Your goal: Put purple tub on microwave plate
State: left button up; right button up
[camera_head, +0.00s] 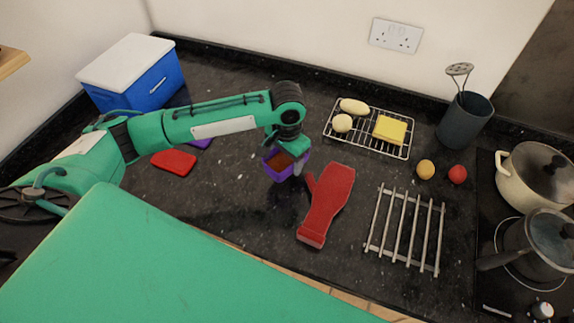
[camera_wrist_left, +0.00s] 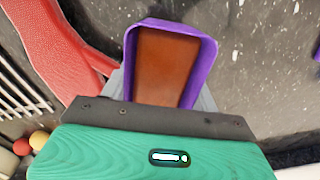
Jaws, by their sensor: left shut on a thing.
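The purple tub (camera_head: 279,175) is in the middle of the head view, with orange-brown contents inside. It also shows in the left wrist view, where its purple rim (camera_wrist_left: 206,62) faces the camera. My left gripper (camera_head: 291,159) is shut on the tub, and its grey fingers show beside the tub. Whether the tub touches the counter I cannot tell. I see no microwave plate in either view. My right gripper is not in view.
A red oven mitt (camera_head: 328,203) lies just right of the tub. A metal rack (camera_head: 407,228), a wire rack with food (camera_head: 363,140), and a blue cooler (camera_head: 145,85) stand around. Pots (camera_head: 530,180) sit on the hob. A red flat lid-like piece (camera_head: 173,162) lies left.

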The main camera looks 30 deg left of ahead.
aim_at(287, 165)
pick_arm(q)
jog(key=shift+f+p, duration=0.3)
jog(key=shift+f, duration=1.8)
jog(key=o, duration=0.9)
jog(key=shift+f, duration=0.15)
